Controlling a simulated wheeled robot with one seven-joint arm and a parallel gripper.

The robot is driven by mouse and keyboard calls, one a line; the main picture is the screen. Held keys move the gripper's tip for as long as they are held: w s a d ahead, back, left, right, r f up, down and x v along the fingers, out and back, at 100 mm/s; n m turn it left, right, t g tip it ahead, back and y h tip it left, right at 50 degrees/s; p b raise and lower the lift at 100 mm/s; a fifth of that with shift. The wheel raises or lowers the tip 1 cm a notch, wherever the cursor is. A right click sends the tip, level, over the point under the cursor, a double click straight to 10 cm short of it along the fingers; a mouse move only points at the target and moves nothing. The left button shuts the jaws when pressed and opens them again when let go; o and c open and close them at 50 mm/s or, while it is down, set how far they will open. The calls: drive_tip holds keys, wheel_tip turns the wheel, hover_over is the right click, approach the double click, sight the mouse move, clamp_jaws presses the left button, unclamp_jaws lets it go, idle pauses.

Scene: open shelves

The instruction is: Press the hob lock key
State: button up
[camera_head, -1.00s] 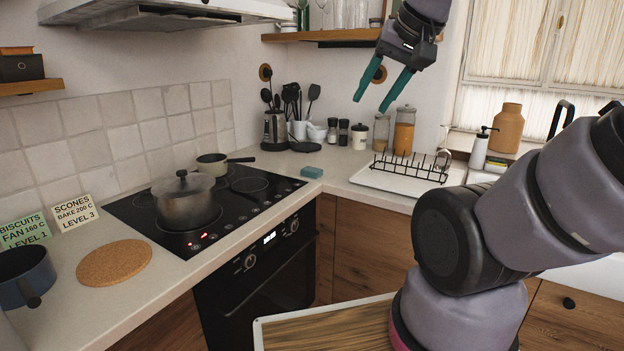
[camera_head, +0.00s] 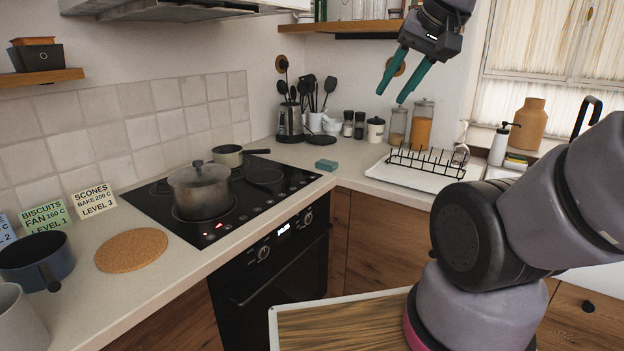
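The black glass hob (camera_head: 270,196) is set into the left counter. Its touch keys run along the front edge, with small red lights (camera_head: 214,231) lit near the front left corner. I cannot tell which key is the lock key at this size. A lidded steel pot (camera_head: 200,194) stands on the front left zone and a small saucepan (camera_head: 228,156) stands at the back. My gripper (camera_head: 393,99) is high at the upper right, in front of the wall and well away from the hob. Its two green fingers are apart with nothing between them.
A blue sponge (camera_head: 326,165) lies right of the hob. A cork mat (camera_head: 132,249) and a blue pot (camera_head: 38,262) are at the left. A dish rack (camera_head: 436,165) stands on the right counter. The range hood (camera_head: 190,10) overhangs the hob.

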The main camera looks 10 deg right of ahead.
clamp_jaws()
idle(1.5)
